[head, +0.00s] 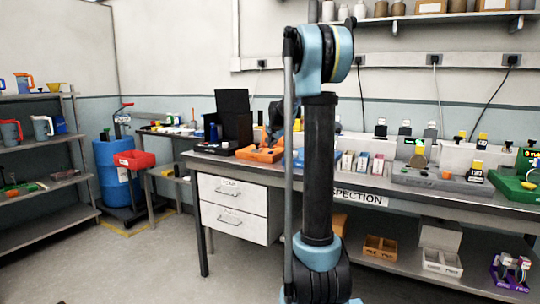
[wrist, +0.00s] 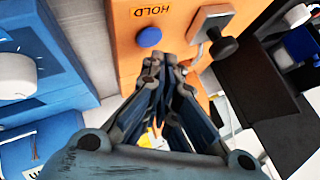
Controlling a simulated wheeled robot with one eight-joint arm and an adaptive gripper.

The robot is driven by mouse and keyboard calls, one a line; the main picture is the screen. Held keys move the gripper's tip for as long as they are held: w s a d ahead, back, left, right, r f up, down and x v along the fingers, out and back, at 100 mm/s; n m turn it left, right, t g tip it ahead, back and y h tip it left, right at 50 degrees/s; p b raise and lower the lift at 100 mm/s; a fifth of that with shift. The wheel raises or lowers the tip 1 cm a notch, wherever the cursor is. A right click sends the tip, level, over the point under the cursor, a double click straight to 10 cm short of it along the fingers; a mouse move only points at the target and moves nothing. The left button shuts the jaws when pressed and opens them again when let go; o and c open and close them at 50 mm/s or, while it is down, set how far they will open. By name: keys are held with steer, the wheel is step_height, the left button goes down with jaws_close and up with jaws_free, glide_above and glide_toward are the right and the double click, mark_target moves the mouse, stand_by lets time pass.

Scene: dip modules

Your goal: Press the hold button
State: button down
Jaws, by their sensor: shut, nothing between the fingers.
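The hold button is a round blue cap (wrist: 149,37) on an orange panel (wrist: 128,62), in the upper middle of the wrist view. A label reading HOLD (wrist: 152,11) is printed beside it. My gripper (wrist: 168,66) is shut and empty, and its fingertips show just below and right of the button. A small gap shows between them in the picture; I cannot tell the distance in depth. In the head view the orange unit (head: 262,154) sits on the bench, left of my arm. The button cannot be made out there, and my gripper is mostly hidden behind my arm.
A black knob (wrist: 224,48) on a light plate stands right of the button. A blue unit with a white dial (wrist: 15,75) is on the left. Several devices crowd the bench (head: 455,195) to the right.

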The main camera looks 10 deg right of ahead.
steer(key=shift+r, duration=2.75)
steer(key=s+f+n+g, duration=0.2)
steer(key=s+f, duration=0.7)
steer(key=s, duration=0.9)
steer(key=s+f+n+g, duration=0.2)
steer(key=s+f, duration=0.7)
steer(key=s, duration=1)
steer(key=s+f+n+g, duration=0.3)
steer(key=s+f, duration=0.6)
steer(key=s, duration=1)
steer(key=shift+s+a+n, duration=0.25)
steer(key=shift+a+n, duration=0.2)
steer(key=shift+n, duration=0.65)
